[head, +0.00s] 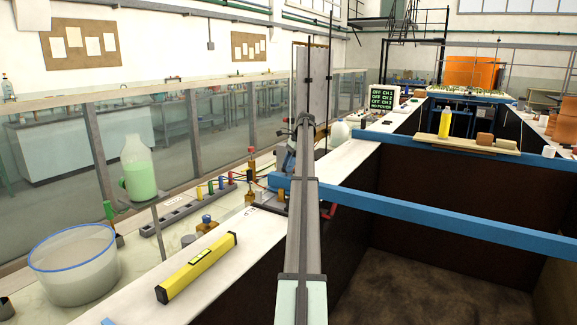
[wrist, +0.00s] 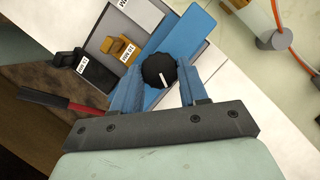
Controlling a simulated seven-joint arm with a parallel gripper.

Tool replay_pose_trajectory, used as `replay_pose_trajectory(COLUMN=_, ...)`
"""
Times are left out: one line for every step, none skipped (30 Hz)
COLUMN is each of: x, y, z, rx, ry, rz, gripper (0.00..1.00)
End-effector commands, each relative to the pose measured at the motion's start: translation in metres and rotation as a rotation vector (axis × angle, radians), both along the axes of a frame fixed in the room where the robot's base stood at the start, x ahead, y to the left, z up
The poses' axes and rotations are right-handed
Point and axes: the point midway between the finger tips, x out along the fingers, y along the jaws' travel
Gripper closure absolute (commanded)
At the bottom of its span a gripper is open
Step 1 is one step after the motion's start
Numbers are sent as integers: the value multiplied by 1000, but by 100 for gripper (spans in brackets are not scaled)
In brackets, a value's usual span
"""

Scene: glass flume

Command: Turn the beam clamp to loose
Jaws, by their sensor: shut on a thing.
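The beam clamp's round black knob (wrist: 157,68), with a white pointer line on its top, sits on blue metal in the wrist view. My gripper (wrist: 160,77) is shut on the knob, with one blue finger on each side of it. In the head view the blue beam (head: 430,213) crosses the dark channel. My arm hides the knob and most of my gripper there.
Beside the knob are a yellow-brown part (wrist: 121,49) and a black part (wrist: 95,72), both labelled. A yellow level (head: 197,267), a tub (head: 75,272) and a green-filled bottle (head: 139,178) stand to the left.

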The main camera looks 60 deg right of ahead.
Motion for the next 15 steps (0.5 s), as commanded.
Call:
replay_pose_trajectory(x=1, y=-1, z=1, rx=-1, ry=-1, rz=23, gripper=87)
replay_pose_trajectory(x=1, y=-1, z=1, rx=0, ry=-1, rz=38, gripper=87)
replay_pose_trajectory(x=1, y=-1, z=1, rx=-1, ry=-1, rz=55, gripper=87)
replay_pose_trajectory(x=1, y=-1, z=1, rx=-1, ry=-1, rz=66, gripper=87)
replay_pose_trajectory(x=1, y=-1, z=1, rx=-1, ry=-1, rz=75, gripper=87)
replay_pose_trajectory(x=1, y=-1, z=1, rx=-1, ry=-1, rz=88, gripper=87)
replay_pose_trajectory(x=1, y=-1, z=1, rx=-2, ry=0, rz=97, gripper=87)
replay_pose_trajectory(x=1, y=-1, z=1, rx=-1, ry=0, rz=104, gripper=87)
replay_pose_trajectory(x=1, y=-1, z=1, rx=-1, ry=0, rz=111, gripper=87)
replay_pose_trajectory(x=1, y=-1, z=1, rx=-1, ry=0, rz=116, gripper=87)
replay_pose_trajectory(x=1, y=-1, z=1, rx=-1, ry=0, rz=121, gripper=87)
replay_pose_trajectory(x=1, y=-1, z=1, rx=-1, ry=0, rz=125, gripper=87)
replay_pose_trajectory(x=1, y=-1, z=1, rx=-1, ry=0, rz=127, gripper=87)
replay_pose_trajectory(x=1, y=-1, z=1, rx=-1, ry=0, rz=129, gripper=87)
replay_pose_trajectory(x=1, y=-1, z=1, rx=-1, ry=1, rz=131, gripper=87)
